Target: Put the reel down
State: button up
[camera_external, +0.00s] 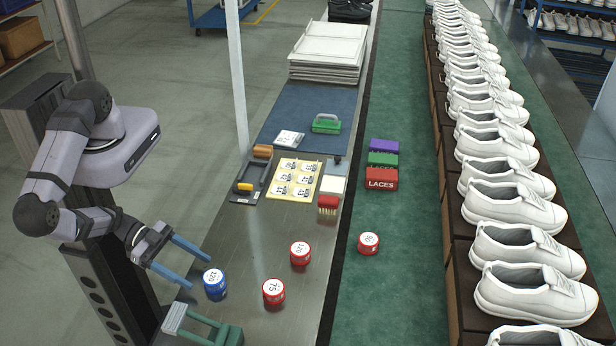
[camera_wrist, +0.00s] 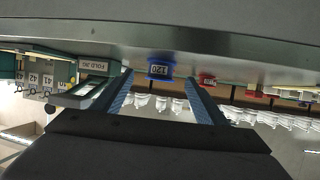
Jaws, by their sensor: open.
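A blue reel marked 120 (camera_external: 214,284) stands upright on the metal bench, label up. In the upside-down wrist view the blue reel (camera_wrist: 160,70) shows beyond and between my fingertips, resting on the bench surface. My gripper (camera_external: 199,272) is open and empty, its two blue fingers spread beside the reel on its left. In the wrist view my gripper (camera_wrist: 158,76) has nothing between its fingers. Red reels marked 75 (camera_external: 273,292) and 120 (camera_external: 300,253) stand on the bench to the right. Another red reel (camera_external: 368,243) stands on the green belt.
A green stand (camera_external: 203,325) is at the bench's near end, close to my gripper. A card of labels (camera_external: 295,180), a dark tray (camera_external: 251,181) and lace boxes (camera_external: 381,178) lie farther back. White shoes (camera_external: 512,206) line the right. Bare bench lies between the reels and the card.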

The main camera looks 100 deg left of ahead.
aim_at(207, 275)
jog(key=shift+w, duration=0.15)
jog(key=shift+b+x, duration=0.8)
jog(key=shift+x, duration=0.6)
jog(key=shift+b+x, duration=0.45)
jog(key=shift+x, duration=0.65)
jog(key=shift+r, duration=0.1)
jog(key=shift+c, duration=0.2)
jog(key=c, duration=1.2)
jog(key=shift+r, duration=0.15)
notch_tip(207, 275, up, 10)
jog(key=p, duration=0.9)
